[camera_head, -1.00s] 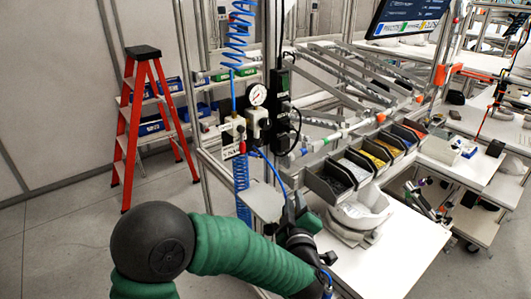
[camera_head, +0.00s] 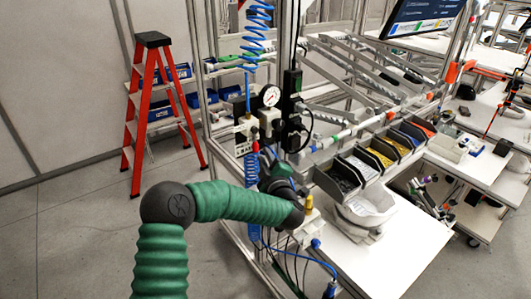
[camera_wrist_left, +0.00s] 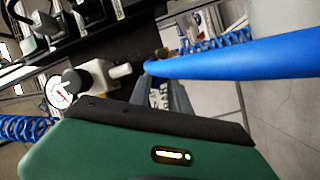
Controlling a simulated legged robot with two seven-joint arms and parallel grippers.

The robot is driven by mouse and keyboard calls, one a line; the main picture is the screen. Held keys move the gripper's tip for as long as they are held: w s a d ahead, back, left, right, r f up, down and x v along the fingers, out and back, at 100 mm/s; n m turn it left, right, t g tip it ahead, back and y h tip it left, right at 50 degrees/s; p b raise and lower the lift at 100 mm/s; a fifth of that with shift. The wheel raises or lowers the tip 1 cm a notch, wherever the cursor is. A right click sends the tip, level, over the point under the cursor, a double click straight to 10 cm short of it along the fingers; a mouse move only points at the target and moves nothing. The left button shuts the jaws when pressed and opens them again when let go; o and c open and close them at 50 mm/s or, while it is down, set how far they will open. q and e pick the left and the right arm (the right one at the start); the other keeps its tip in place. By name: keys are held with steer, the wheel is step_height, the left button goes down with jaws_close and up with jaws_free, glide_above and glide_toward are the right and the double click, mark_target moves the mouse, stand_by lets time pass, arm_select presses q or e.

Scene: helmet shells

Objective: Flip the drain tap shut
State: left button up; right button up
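The air unit (camera_head: 268,122) with its round pressure gauge (camera_head: 271,96) is mounted on the frame post in the head view. A small red piece (camera_head: 255,146) shows under it; I cannot tell whether it is the drain tap. My left gripper (camera_head: 270,165) is just below the unit, and its fingers are too small to read. In the left wrist view, the gauge (camera_wrist_left: 58,93) and a pale valve body (camera_wrist_left: 98,76) lie beyond my green gripper housing. A thick blue hose crosses in front and hides part of the scene. My right gripper is out of view.
A coiled blue hose (camera_head: 257,25) hangs above the air unit. A black power strip (camera_head: 292,95) with cables is close on its right. Parts bins (camera_head: 340,178) and a white helmet shell (camera_head: 368,208) are on the bench. A red stepladder (camera_head: 150,95) stands left, with free floor before it.

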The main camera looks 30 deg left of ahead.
arm_select(q)
steer(key=shift+r, duration=0.15)
steer(key=shift+w+d, duration=0.1)
steer(key=shift+w, duration=0.05)
steer(key=shift+c, duration=0.3)
steer(key=shift+w+d, duration=0.15)
steer(key=shift+w, duration=0.05)
jaws_close()
steer(key=shift+s, duration=0.1)
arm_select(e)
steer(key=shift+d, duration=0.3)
arm_select(q)
steer(key=shift+a, duration=0.2)
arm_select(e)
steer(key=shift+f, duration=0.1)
